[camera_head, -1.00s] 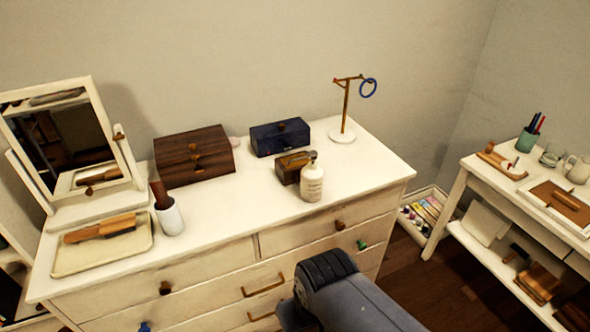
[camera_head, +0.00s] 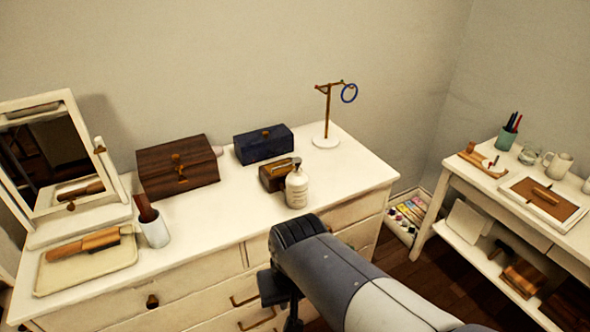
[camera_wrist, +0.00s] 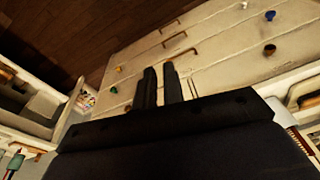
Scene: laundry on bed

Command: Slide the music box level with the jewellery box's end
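A small brown box with a metal piece on top, which looks like the music box (camera_head: 272,177), stands on the dresser top, partly hidden behind a white bottle. A dark blue box (camera_head: 263,146) with a small knob stands just behind it. A larger dark-wood box (camera_head: 178,168) with a brass clasp stands to the left; I cannot tell for sure which of these two is the jewellery box. My gripper shows in the wrist view (camera_wrist: 160,72) with two dark fingers a small gap apart and nothing between them. It is in front of the dresser drawers, away from the boxes.
The white bottle (camera_head: 297,187) stands directly in front of the small box. A ring stand (camera_head: 326,142) is at the back right. A cup (camera_head: 155,232), a tray (camera_head: 120,257) and a mirror (camera_head: 118,180) occupy the left. The dresser top's right front is clear.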

